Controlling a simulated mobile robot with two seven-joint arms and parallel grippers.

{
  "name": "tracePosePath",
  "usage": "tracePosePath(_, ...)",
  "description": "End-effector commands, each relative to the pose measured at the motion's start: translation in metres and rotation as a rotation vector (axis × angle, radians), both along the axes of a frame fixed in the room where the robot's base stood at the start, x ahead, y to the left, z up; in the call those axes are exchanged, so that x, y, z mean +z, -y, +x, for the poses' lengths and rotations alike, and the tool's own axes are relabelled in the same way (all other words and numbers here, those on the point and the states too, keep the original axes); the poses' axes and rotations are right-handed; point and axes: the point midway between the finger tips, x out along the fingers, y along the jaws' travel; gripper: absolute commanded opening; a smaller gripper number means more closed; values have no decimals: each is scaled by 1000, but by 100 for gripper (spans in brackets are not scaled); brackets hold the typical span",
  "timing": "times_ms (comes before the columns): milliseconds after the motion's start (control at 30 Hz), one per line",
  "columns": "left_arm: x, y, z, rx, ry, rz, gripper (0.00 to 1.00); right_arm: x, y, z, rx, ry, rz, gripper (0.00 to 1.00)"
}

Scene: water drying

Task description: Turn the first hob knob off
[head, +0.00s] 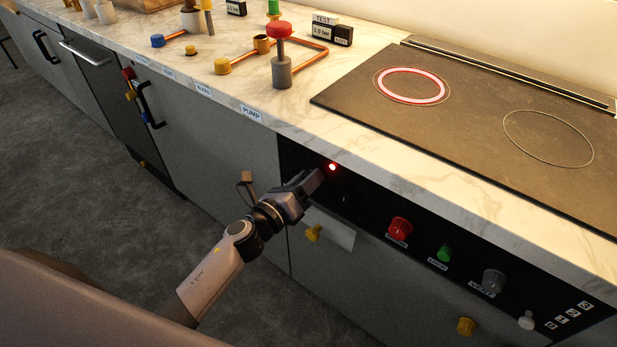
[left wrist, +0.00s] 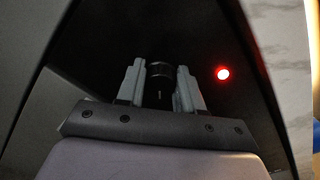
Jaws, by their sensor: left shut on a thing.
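The first hob knob is a black round knob (left wrist: 159,84) on the black control panel (left wrist: 110,50), seen in the left wrist view. My left gripper (left wrist: 160,88) has a finger on each side of it and is shut on it. In the head view my left gripper (head: 312,182) reaches the panel's left end, and the knob is hard to make out there. A red light (head: 332,167) glows just above and right of the fingers. It also shows in the left wrist view (left wrist: 223,74). My right gripper is in neither view.
The hob (head: 480,120) has a ring glowing red (head: 411,86). Right along the panel are a red knob (head: 399,228), a green knob (head: 444,253) and a grey knob (head: 493,281). Copper pipes with a red-topped valve (head: 280,50) stand on the marble counter (head: 240,85).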

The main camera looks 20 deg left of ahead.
Motion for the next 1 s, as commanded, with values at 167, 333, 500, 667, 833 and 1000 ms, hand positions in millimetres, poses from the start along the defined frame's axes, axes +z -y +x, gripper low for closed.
tracePosePath(167, 0, -1, 0, 1, -58, -159, 6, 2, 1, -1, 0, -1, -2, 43)
tracePosePath(333, 0, -1, 0, 1, -113, -310, 6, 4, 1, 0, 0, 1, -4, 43)
tracePosePath(500, 0, -2, 1, 1, -168, -461, 6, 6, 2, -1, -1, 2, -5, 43)
tracePosePath(667, -1, -2, 1, 2, -219, -604, 6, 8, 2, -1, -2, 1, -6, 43)
tracePosePath(833, -1, -2, 1, 2, -274, -756, 6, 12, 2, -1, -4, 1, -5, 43)
tracePosePath(1000, -1, -3, 1, 3, -329, -908, 6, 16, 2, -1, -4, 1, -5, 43)
